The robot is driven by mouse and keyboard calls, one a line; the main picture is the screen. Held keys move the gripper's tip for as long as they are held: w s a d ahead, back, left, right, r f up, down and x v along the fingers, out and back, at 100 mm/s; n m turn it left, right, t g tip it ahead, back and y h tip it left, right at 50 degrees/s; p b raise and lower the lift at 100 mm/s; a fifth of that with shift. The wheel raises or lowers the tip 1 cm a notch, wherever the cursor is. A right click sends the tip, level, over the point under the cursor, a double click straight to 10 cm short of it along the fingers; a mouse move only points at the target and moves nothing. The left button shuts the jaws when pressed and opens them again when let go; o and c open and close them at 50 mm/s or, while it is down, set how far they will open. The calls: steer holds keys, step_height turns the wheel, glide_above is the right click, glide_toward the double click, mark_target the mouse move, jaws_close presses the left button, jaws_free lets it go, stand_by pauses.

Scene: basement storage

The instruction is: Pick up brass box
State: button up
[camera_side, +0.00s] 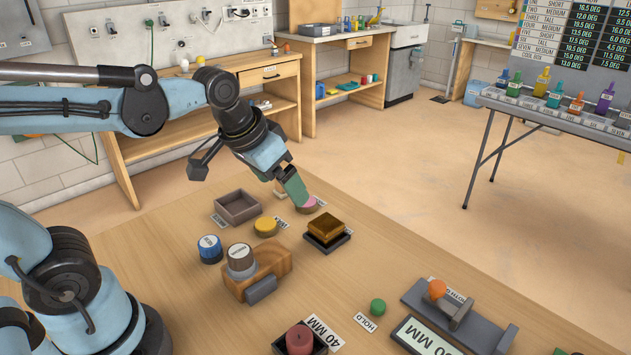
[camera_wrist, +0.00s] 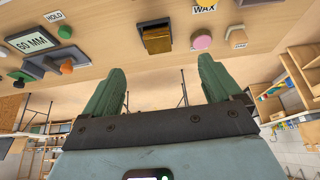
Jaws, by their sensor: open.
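The brass box (camera_side: 326,226) is a small golden-brown block. It sits on a dark shallow tray (camera_side: 328,245) on the wooden table. In the wrist view the box (camera_wrist: 157,40) shows at the top middle, beyond the fingertips. My gripper (camera_side: 294,187) has green fingers and hangs above the table, up and to the left of the box in the side view. In the wrist view my gripper (camera_wrist: 162,70) has its two fingers wide apart with nothing between them. The fingers do not touch the box.
A pink disc (camera_side: 308,205) lies close by the fingertips in the side view. A yellow disc (camera_side: 266,226), an empty tray (camera_side: 238,207), a blue-sided cylinder (camera_side: 210,249) and a wooden block (camera_side: 257,272) stand left of the box.

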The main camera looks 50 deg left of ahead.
steer(key=w+g, duration=0.2)
steer(key=w, duration=0.3)
steer(key=g, duration=0.3)
glide_above(326, 223)
steer(key=f, duration=0.2)
step_height(326, 223, down, 12)
steer(key=shift+c, duration=0.3)
steer(key=c, duration=1.2)
steer(key=shift+r, duration=0.1)
